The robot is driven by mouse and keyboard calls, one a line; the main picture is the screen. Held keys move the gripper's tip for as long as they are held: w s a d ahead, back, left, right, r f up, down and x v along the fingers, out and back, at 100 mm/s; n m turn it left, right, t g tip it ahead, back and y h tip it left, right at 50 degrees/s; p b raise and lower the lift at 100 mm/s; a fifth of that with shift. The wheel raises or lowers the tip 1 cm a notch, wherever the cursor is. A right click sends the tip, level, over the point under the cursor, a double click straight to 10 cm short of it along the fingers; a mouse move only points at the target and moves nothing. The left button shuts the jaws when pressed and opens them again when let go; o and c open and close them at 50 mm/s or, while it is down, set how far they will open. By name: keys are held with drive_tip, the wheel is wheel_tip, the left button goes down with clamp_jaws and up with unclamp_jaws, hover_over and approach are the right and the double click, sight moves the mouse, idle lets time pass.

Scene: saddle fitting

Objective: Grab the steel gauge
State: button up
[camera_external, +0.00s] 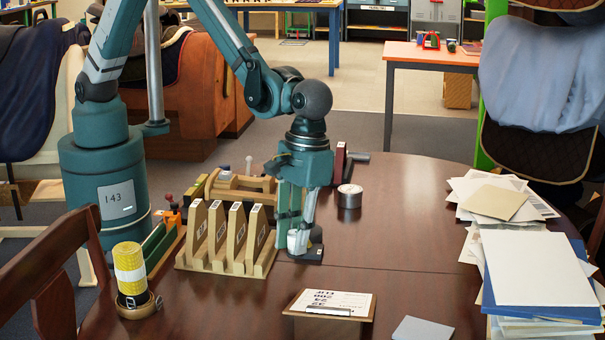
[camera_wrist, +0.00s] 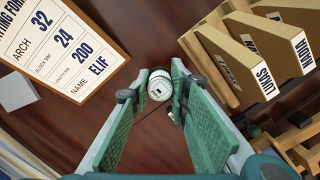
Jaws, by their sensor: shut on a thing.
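My gripper (camera_external: 298,228) points down at the table just right of the wooden rack of arch boards. It is shut on a small round silver-and-white piece, which I take for the steel gauge (camera_external: 293,241). In the wrist view the gauge (camera_wrist: 160,86) shows between the green-padded fingertips (camera_wrist: 160,78). A dark flat base (camera_external: 310,255) lies at the fingertips in the external view. Whether the gauge touches the table or is lifted I cannot tell. The fingers hide part of it.
The rack (camera_external: 225,264) with several labelled boards stands close on the left. A round metal tin (camera_external: 349,197) stands behind right. A fitting form on a clipboard (camera_external: 330,303) and a grey block (camera_external: 418,329) lie in front. Papers (camera_external: 535,265) cover the right edge. The table's middle right is clear.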

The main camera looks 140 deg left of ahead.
sight(293, 233)
drive_tip(key=shift+r, duration=2.2)
